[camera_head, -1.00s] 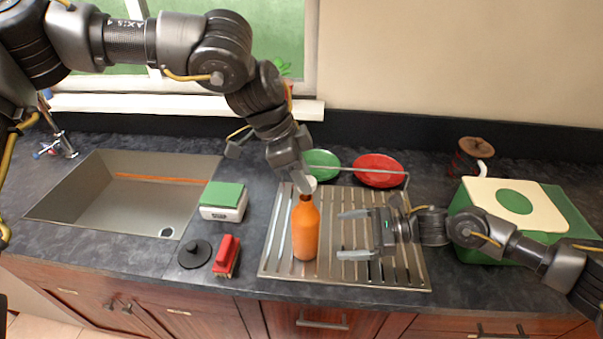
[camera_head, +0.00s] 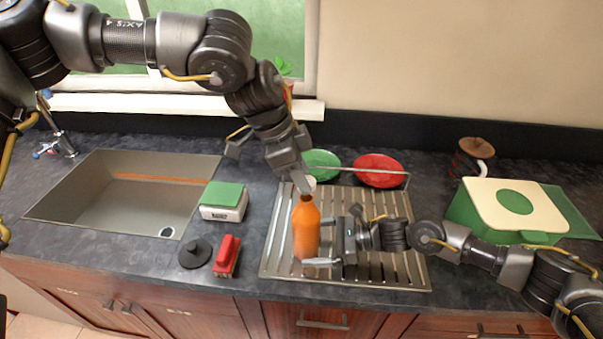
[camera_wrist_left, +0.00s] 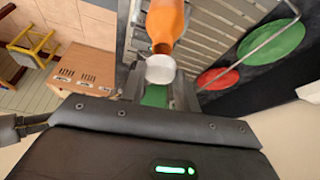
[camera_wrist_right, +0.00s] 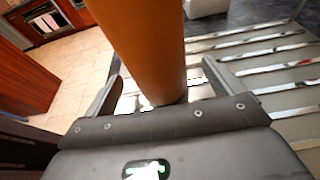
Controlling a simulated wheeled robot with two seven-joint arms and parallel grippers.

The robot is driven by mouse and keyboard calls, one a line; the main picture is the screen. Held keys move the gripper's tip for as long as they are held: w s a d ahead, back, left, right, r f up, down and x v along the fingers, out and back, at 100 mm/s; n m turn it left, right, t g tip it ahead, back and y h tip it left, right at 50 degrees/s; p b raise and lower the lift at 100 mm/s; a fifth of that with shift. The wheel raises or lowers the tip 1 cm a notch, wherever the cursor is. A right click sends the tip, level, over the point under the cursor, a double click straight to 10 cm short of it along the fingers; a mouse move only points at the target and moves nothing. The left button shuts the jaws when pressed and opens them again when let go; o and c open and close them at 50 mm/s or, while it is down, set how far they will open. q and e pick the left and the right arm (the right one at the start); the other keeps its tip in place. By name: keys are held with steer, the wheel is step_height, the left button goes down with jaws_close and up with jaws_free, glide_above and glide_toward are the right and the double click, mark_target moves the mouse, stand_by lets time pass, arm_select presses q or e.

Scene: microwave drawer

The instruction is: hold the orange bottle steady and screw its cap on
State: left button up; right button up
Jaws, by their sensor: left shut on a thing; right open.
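The orange bottle (camera_head: 306,232) stands upright on the ribbed metal drying rack (camera_head: 375,278). My left gripper (camera_head: 307,184) comes down from above and is shut on the white cap (camera_wrist_left: 160,69), which it holds at the bottle's mouth. The orange neck shows right beside the cap in the left wrist view, but I cannot tell if the threads are engaged. My right gripper (camera_head: 321,240) is open and level, coming from the right at the bottle's lower half. In the right wrist view the bottle (camera_wrist_right: 147,45) stands between its two spread fingers.
A green plate (camera_head: 322,163) and a red plate (camera_head: 378,170) sit behind a thin rail. A sink (camera_head: 135,205) is at left, a green box (camera_head: 470,212) at right.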

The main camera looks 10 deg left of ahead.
steer(key=shift+x, duration=0.8)
steer(key=c, duration=1)
